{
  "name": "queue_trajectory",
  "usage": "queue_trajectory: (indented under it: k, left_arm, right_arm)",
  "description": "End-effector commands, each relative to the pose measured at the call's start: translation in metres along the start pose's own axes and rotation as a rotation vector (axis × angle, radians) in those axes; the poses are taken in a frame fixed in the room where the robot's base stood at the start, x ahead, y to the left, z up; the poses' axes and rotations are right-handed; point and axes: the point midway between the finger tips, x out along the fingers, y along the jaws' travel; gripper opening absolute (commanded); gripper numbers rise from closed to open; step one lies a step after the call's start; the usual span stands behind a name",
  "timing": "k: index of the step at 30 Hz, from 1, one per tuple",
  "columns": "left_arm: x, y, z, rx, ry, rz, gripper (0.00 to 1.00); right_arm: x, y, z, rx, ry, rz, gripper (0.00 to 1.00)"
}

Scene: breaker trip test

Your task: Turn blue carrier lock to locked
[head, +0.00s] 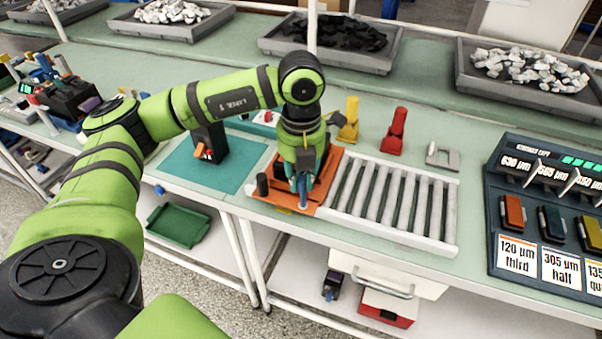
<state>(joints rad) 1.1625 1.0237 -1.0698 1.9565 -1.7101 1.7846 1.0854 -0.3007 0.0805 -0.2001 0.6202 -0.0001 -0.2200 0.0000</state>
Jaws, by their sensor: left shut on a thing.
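My left gripper (302,184) reaches down over the orange carrier plate (272,190) at the left end of the roller conveyor. It is shut on a small blue part, seemingly the blue carrier lock (303,199), which shows as a narrow upright piece between and below the fingers. The gripper hides most of it, so I cannot tell whether it stands at locked. A black cylindrical knob (262,184) stands on the plate to the left of the gripper. My right gripper is not in view.
White rollers (395,199) extend right of the plate. A dark device (209,142) stands on a teal mat (180,165) to the left. Yellow (349,120) and red (395,132) upright parts stand behind. A labelled panel (545,215) is at the right.

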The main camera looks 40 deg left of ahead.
Motion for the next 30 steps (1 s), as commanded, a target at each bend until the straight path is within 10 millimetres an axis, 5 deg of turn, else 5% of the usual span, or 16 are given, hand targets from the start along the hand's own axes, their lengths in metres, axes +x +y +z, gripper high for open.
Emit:
queue_trajectory:
  k: [30]
  left_arm:
    - [-0.001,0.000,0.004,0.317,-0.012,-0.002,0.00]
  right_arm:
    - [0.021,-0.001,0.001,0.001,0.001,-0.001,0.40]
